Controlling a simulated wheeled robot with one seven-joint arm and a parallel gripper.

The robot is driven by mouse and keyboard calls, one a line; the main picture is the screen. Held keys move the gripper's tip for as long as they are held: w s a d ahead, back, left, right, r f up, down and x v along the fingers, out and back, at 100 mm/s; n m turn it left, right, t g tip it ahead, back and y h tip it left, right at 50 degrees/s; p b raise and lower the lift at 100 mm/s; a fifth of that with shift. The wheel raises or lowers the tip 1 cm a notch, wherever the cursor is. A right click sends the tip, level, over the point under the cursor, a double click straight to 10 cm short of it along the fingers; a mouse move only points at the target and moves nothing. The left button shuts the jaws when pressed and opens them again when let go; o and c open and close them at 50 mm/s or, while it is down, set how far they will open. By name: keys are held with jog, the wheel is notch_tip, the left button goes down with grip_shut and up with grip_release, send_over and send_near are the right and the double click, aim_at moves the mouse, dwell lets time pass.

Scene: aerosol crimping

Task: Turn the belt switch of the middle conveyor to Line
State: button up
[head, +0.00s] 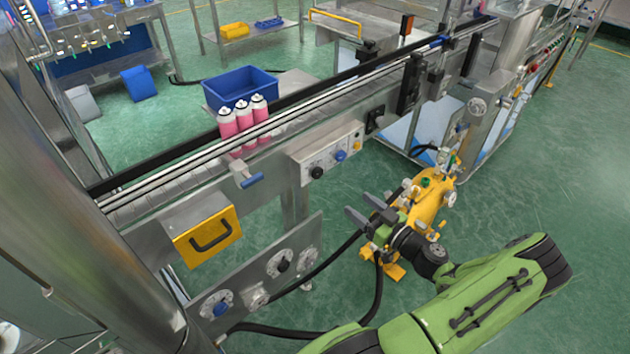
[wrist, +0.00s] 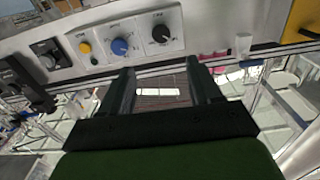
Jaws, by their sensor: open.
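The middle conveyor's control panel (head: 330,160) is a pale plate on the conveyor's front side. It carries a black knob (head: 317,172), a blue knob (head: 340,155) and a small yellow button (head: 357,145). In the wrist view the panel appears upside down, with the yellow button (wrist: 85,47), blue knob (wrist: 120,46) and black knob (wrist: 160,34) in a row. The labels are too small to read, so I cannot tell which knob is the belt switch or its setting. My gripper (head: 360,205) is open and empty, apart from the panel, below and to its right.
Pink bottles (head: 244,117) stand on the conveyor. A lower plate (head: 250,282) has more knobs. A yellow pump unit (head: 425,203) with hoses stands behind my gripper.

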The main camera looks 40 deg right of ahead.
aim_at(319, 175)
jog(key=w, duration=1)
jog(key=w+b, duration=0.1)
jog(key=w, duration=0.3)
jog(key=shift+w+a, duration=0.25)
jog(key=shift+w, duration=0.15)
jog(key=c, duration=1)
jog(key=shift+c, duration=0.2)
jog(key=shift+m, duration=0.3)
jog(key=m, duration=0.4)
jog(key=shift+a+m, duration=0.1)
jog(key=shift+m, duration=2.4)
jog(key=o, duration=1)
